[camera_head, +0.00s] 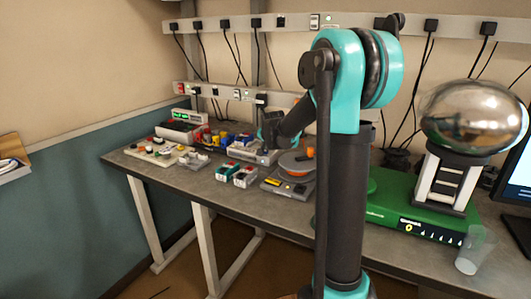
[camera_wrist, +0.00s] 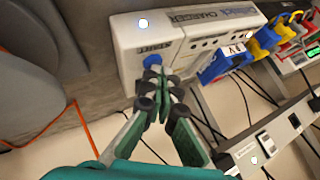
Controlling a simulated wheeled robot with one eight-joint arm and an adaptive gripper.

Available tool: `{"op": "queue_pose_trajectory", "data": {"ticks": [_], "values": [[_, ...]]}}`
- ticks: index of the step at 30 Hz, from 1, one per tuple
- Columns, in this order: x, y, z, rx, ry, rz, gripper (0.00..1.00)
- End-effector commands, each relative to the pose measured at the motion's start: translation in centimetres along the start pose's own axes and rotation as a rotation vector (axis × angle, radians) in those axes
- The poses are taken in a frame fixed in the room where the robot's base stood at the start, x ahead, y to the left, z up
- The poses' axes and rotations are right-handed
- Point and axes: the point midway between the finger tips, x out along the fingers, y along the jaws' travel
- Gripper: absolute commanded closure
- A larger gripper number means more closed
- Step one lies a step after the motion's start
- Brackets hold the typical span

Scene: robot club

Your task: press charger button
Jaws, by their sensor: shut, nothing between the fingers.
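The charger (camera_wrist: 187,40) is a pale box with CHARGER lettering, along the top of the wrist view. Its blue button (camera_wrist: 153,60) sits on the near face by a small label. My gripper (camera_wrist: 157,82) is shut and empty, its dark fingertips just below the button in the picture. The tips overlap the button's lower edge; I cannot tell whether they touch it. In the head view the charger (camera_head: 250,154) stands on the bench behind the turntable, and my gripper (camera_head: 268,138) is right above its right end, partly hidden by my arm.
Blue and yellow battery packs (camera_wrist: 262,48) stand beside the charger. A power strip (camera_wrist: 265,140) with cables runs along the wall.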

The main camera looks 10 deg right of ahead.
Motion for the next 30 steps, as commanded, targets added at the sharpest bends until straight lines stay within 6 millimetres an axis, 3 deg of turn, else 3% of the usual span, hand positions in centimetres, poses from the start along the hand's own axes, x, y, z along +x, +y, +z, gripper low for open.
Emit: {"op": "queue_pose_trajectory", "data": {"ticks": [30], "values": [[-2.0,-1.4,-1.4,0.000,0.000,0.000,1.00]]}}
